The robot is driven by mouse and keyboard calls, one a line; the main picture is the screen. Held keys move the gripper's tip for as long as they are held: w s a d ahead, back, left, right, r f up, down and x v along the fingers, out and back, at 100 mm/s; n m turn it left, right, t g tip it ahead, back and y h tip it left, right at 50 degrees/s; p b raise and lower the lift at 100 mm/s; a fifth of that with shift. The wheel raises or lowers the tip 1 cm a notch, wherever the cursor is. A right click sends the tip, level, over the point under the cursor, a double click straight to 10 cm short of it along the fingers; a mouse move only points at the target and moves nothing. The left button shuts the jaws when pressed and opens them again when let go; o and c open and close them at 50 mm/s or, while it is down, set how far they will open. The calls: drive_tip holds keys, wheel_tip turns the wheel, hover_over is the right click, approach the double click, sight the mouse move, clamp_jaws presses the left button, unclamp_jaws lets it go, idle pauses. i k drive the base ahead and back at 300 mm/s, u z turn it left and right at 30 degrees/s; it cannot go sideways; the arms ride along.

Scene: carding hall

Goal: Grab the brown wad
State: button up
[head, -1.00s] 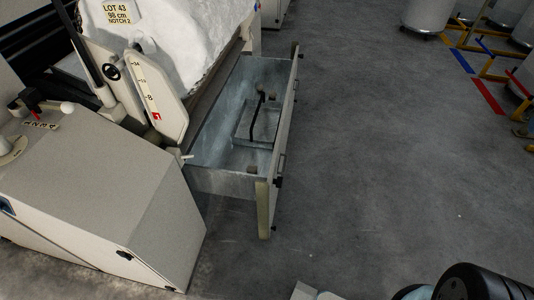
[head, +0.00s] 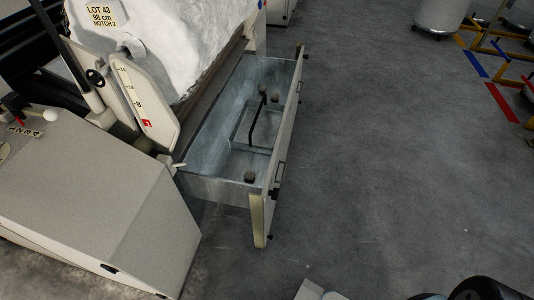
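A small brownish wad (head: 250,177) lies on the floor of the open metal drawer (head: 200,186), near the drawer's near end. Another small brownish lump (head: 276,96) lies toward the far end, beside a dark upright or slanting bar. The two look alike at this size, and I cannot tell their exact shades apart. My gripper's fingers do not show; only pale and black parts, likely of my arm, enter at the bottom edge.
A shallow metal box with a dark handle (head: 254,122) sits inside the drawer. A beige machine housing (head: 110,215) stands at left, with white fibre (head: 205,40) above the drawer. Grey floor (head: 390,160) to the right is clear. Cans and coloured frames stand top right.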

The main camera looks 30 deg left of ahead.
sight(249, 175)
drive_tip(key=i, duration=4.05)
drive_tip(key=u, duration=2.6)
drive_tip(key=i, duration=0.25)
drive_tip(key=u, duration=0.9)
